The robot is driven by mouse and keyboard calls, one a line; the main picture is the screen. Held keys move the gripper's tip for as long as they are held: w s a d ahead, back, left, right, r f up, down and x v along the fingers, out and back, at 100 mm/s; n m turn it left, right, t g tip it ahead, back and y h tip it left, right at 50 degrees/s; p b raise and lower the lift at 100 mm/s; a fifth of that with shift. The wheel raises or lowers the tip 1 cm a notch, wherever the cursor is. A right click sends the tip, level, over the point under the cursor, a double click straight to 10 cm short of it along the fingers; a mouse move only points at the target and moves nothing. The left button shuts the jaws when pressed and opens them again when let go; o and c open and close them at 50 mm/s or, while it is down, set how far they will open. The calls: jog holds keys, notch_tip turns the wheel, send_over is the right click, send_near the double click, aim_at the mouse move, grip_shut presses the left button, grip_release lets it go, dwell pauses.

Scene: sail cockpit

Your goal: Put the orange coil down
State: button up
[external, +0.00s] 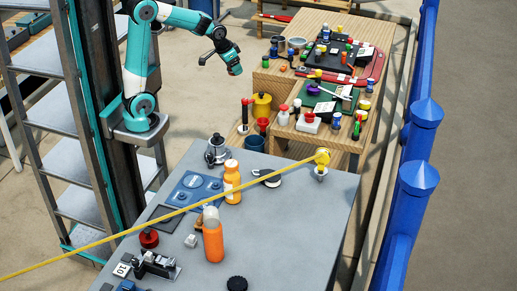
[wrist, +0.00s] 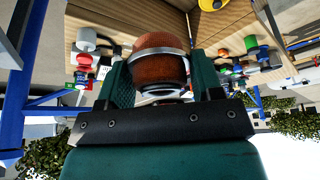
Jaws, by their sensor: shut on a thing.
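The orange coil (wrist: 160,60), a rounded orange-brown thing with a pale metal band, is between the teal fingers of my gripper (wrist: 160,85) in the wrist view. My gripper is shut on it. In the external view my gripper (external: 235,69) hangs in the air at the end of the arm, left of the wooden bench (external: 262,75). The coil is too small or hidden to make out there. No surface touches the coil in the wrist view.
The grey table (external: 290,225) in front holds an orange bottle (external: 213,240), a yellow-orange bottle (external: 232,182) and a blue panel (external: 193,188). A yellow line (external: 130,232) runs across it to a yellow pulley (external: 322,156). The wooden bench is crowded; the grey table's right side is clear.

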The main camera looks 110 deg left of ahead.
notch_tip(320, 180, up, 11)
jog(key=shift+w+f, duration=0.15)
jog(key=shift+f, duration=0.05)
jog(key=w+d+r+m+p, duration=0.1)
jog(key=w+d, duration=0.2)
jog(key=w, duration=0.4)
jog(key=w+d+r+m+p, duration=0.1)
jog(key=w+d, duration=0.1)
jog(key=w, duration=0.6)
jog(key=w+d+m+t+h+p, duration=0.1)
jog(key=w+d+m+h+p, duration=0.15)
jog(key=w+d, duration=1.1)
jog(key=m+p, duration=0.2)
jog(key=m, duration=0.3)
send_over(262, 231)
jog(key=s, duration=0.1)
notch_tip(262, 231, down, 4)
jog(key=shift+n+h, duration=0.25)
jog(key=shift+h, duration=0.1)
notch_tip(262, 231, down, 24)
jog(key=shift+s+r+p, duration=0.15)
jog(key=shift+r+p, duration=0.1)
jog(key=shift+p, duration=0.25)
jog(key=shift+f, duration=0.1)
